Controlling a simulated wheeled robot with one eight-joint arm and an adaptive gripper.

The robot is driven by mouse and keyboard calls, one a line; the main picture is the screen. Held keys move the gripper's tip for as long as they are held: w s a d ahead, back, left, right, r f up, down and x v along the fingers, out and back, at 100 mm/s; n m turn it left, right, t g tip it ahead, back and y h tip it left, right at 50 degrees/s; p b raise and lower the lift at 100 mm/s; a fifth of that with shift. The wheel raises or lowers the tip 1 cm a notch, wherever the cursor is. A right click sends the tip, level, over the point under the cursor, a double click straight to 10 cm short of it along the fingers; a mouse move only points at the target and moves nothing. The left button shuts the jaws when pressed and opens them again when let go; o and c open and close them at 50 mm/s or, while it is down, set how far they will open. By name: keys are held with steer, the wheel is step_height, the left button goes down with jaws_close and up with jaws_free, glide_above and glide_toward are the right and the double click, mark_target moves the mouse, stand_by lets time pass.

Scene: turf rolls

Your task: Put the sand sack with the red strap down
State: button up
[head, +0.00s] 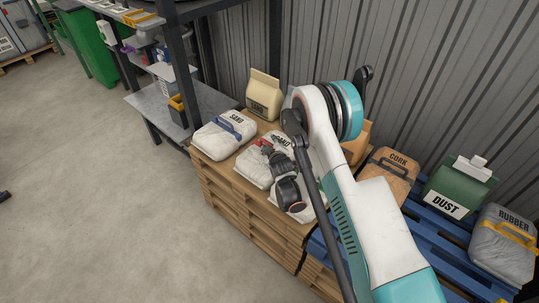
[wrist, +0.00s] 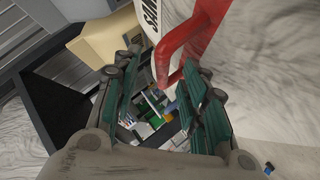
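The sand sack with the red strap (head: 252,169) is white and lies on the pallet stack, in the middle of the head view. Its red strap (wrist: 198,38) shows large in the wrist view, beside part of a black-lettered label. My gripper (head: 271,154) is over this sack and hides part of it. In the wrist view my gripper (wrist: 160,80) has its two green-padded fingers apart, with a gap between them. The strap is close to the fingertips, towards the right finger; I cannot tell whether it touches. The strap is not clamped.
A sand sack with a blue strap (head: 222,138) lies left on the pallet stack (head: 245,212). A beige sand bag (head: 264,95) stands behind. Cork (head: 389,175), dust (head: 456,188) and rubber (head: 502,245) sacks are on the right, near blue pallets (head: 428,228). The floor at left is clear.

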steer(key=shift+s+r, duration=0.1)
steer(key=shift+r, duration=0.05)
jaws_close()
steer(key=shift+r, duration=0.1)
